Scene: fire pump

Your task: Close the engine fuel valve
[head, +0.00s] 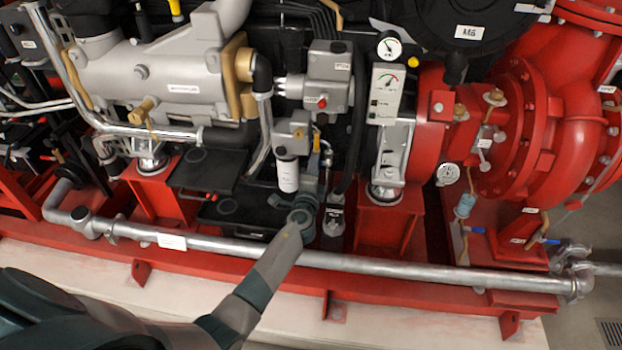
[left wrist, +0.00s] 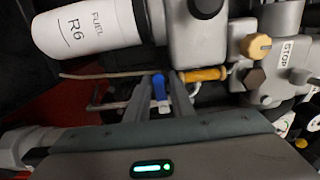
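A small valve lever with a blue grip (left wrist: 159,88) is in the left wrist view, beside the white fuel filter (left wrist: 88,28) marked "FUEL R6". A yellow handle (left wrist: 203,74) is just right of it. My left gripper (left wrist: 161,95) has its two fingers apart, one on each side of the blue lever. I cannot tell whether either finger touches it. In the head view my left arm reaches up to the engine, right of the white filter (head: 288,175). There the yellow handle (head: 316,143) shows, and the fingertips are too small to make out. My right gripper is not in view.
A silver pipe (head: 390,265) runs along the front above the red base rail (head: 420,296). A grey box (head: 328,80) with a red button and a gauge panel (head: 385,93) are close above. In the left wrist view a "STOP" label (left wrist: 286,52) is on the right.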

